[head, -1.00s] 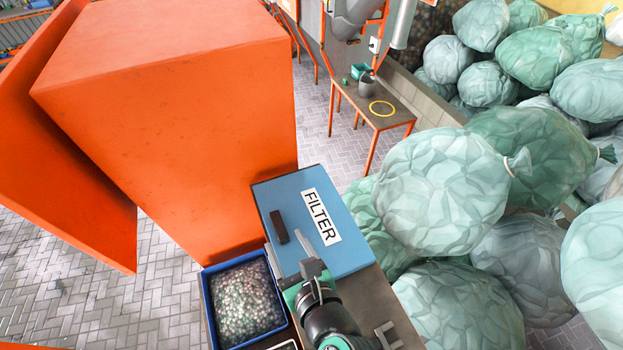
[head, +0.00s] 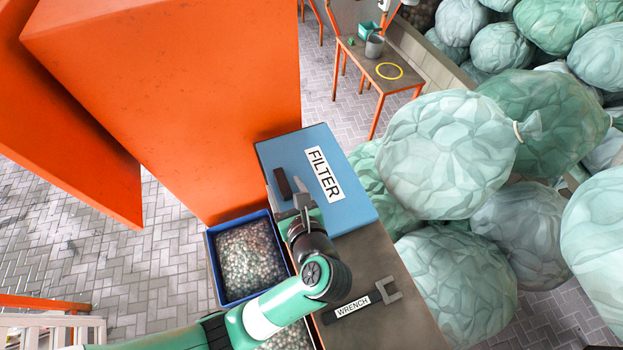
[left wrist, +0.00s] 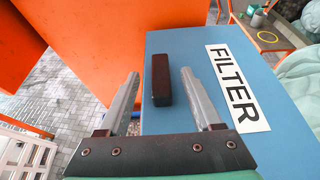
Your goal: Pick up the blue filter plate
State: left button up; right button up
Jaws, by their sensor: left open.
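The blue filter plate (head: 345,200) lies on a brown bench top, with a white FILTER label (head: 325,175) and a dark brown handle block (head: 283,184) on it. In the left wrist view the plate (left wrist: 190,48) fills the right half, and its handle (left wrist: 161,80) stands ahead between the finger lines. My left gripper (head: 287,196) is open and over the plate's near left part, close to the handle. My right gripper does not show.
A large orange cabinet (head: 200,90) rises left of the plate. A blue bin of pellets (head: 250,260) is below left. A WRENCH label (head: 352,308) and grey wrench (head: 391,292) lie on the bench (head: 365,260). Big green bags (head: 445,155) crowd the right.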

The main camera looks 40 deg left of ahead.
aim_at(283, 182)
pick_arm(q)
jog(key=x, duration=0.3)
jog(key=shift+a+f+b, duration=0.1)
jog(key=shift+b, duration=0.3)
grip_shut()
